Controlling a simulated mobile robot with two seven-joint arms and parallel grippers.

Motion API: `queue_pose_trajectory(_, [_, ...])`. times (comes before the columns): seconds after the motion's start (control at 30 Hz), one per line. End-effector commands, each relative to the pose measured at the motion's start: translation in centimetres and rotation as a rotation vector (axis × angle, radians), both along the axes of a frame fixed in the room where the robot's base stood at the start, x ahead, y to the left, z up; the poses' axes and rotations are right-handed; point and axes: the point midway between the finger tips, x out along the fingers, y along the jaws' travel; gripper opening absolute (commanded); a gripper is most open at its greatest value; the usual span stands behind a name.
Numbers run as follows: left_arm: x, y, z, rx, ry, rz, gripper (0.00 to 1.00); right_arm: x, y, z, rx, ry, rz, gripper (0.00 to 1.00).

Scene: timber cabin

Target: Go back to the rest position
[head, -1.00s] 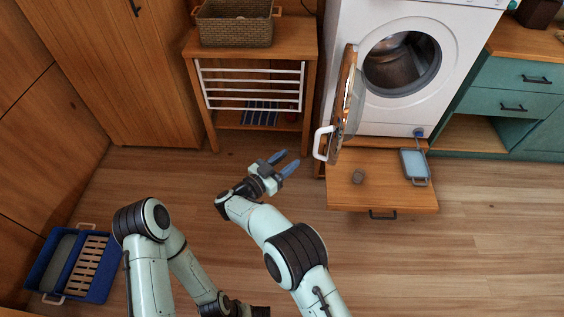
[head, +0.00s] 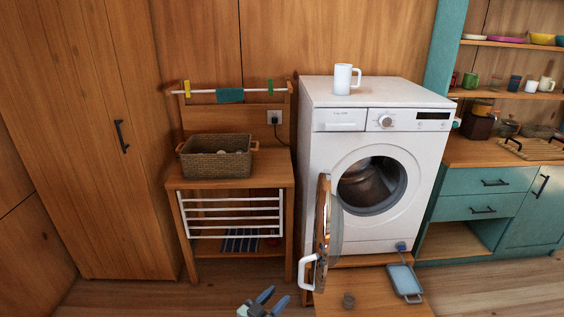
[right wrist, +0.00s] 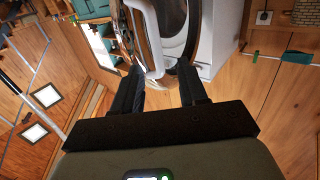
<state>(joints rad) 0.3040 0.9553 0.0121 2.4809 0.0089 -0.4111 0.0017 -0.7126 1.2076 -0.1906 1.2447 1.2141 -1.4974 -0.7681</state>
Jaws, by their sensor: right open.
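My right gripper (head: 265,299) shows at the bottom edge of the head view, left of the washing machine's open door (head: 323,232). Its blue fingers are apart with nothing between them. In the right wrist view the two dark fingers of the right gripper (right wrist: 161,75) are also spread, with part of the round door (right wrist: 145,35) beyond them. They do not appear to hold anything. My left gripper is not in view.
The white washing machine (head: 335,150) stands with its door open and a white mug (head: 344,78) on top. A wooden stand (head: 230,182) bears a wicker basket (head: 215,165).

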Motion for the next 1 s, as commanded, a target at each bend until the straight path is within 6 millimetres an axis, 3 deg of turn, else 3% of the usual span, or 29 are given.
queue_pose_trajectory(0.03, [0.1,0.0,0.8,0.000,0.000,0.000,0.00,0.7,-2.2,-1.6,-0.006,0.044,0.027,0.42])
queue_pose_trajectory(0.13, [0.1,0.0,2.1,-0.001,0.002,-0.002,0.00,1.1,-6.5,-6.5,0.019,0.172,0.130,0.42])
queue_pose_trajectory(0.27, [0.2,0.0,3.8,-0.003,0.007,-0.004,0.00,-2.0,-11.7,-14.1,0.134,0.414,0.268,0.42])
queue_pose_trajectory(0.37, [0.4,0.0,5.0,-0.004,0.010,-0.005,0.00,-7.1,-14.6,-19.0,0.267,0.614,0.342,0.42])
queue_pose_trajectory(0.4, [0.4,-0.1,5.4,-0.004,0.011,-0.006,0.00,-9.7,-15.4,-20.5,0.328,0.694,0.364,0.42])
queue_pose_trajectory(0.5, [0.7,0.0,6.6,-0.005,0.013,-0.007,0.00,-16.8,-16.8,-22.9,0.492,0.887,0.400,0.42])
queue_pose_trajectory(0.6, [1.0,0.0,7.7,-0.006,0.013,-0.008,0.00,-24.3,-17.1,-23.4,0.661,1.067,0.420,0.42])
queue_pose_trajectory(0.7, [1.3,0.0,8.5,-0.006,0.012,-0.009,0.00,-30.8,-16.6,-22.5,0.814,1.215,0.428,0.42])
queue_pose_trajectory(0.8, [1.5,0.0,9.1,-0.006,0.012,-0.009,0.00,-35.6,-16.0,-21.1,0.928,1.322,0.432,0.42])
queue_pose_trajectory(0.9, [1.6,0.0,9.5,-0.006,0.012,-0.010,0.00,-38.5,-15.4,-19.9,0.999,1.389,0.436,0.42])
queue_pose_trajectory(1.0, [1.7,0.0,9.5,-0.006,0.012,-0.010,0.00,-39.9,-15.2,-19.3,1.031,1.420,0.438,0.42])
